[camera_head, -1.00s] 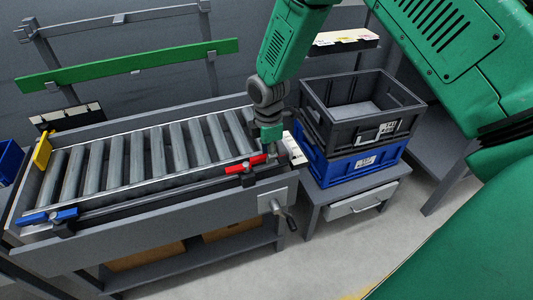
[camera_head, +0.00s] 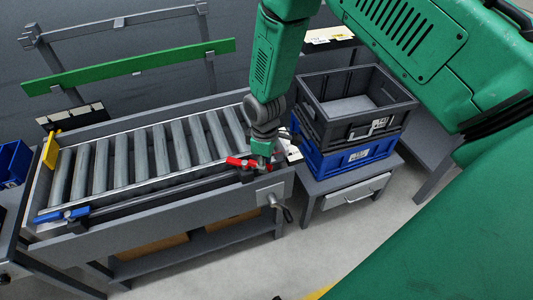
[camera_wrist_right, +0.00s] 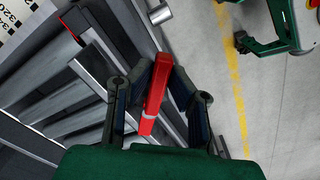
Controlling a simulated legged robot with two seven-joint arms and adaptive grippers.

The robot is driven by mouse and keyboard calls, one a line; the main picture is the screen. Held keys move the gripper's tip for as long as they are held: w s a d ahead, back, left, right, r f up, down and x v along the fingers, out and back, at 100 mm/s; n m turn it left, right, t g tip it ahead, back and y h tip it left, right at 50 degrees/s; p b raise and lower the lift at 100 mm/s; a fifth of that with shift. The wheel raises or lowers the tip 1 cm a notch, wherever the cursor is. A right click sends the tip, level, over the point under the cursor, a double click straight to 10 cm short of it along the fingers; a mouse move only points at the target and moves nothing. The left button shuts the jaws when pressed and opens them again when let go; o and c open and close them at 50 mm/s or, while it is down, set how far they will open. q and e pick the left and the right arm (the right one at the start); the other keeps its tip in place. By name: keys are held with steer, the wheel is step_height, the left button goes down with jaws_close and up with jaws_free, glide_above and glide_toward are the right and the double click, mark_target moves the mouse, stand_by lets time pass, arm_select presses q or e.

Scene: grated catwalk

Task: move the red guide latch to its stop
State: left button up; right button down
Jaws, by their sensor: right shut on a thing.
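The red guide latch (camera_head: 240,162) sits at the right end of the front guide rail of the roller conveyor (camera_head: 150,155). My right gripper (camera_head: 262,165) is at the latch's right end, pointing down. In the right wrist view the red latch bar (camera_wrist_right: 157,88) runs between the two dark fingers of my right gripper (camera_wrist_right: 160,100), which is shut on it. The stop cannot be made out clearly. My left gripper is not in view.
A blue latch (camera_head: 62,214) is at the rail's left end, with a yellow piece (camera_head: 51,148) behind it. A crank handle (camera_head: 284,210) sticks out below my gripper. A black crate (camera_head: 350,120) on a blue crate (camera_head: 350,158) stands close at right.

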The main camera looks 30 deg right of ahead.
steer(key=shift+a+r+m+p, duration=0.1)
steer(key=shift+a+m+p, duration=0.65)
steer(key=shift+m, duration=0.9)
steer(key=shift+a+r+m+p, duration=0.1)
steer(key=shift+a+m+p, duration=0.35)
steer(key=shift+a+m, duration=0.9)
steer(key=shift+a+r+m+p, duration=0.1)
steer(key=shift+a+m+p, duration=0.45)
steer(key=shift+m, duration=1.45)
steer(key=c, duration=1.7)
jaws_free()
steer(key=shift+c, duration=0.2)
steer(key=shift+o, duration=1)
steer(key=shift+f, duration=0.1)
steer(key=shift+s, duration=0.15)
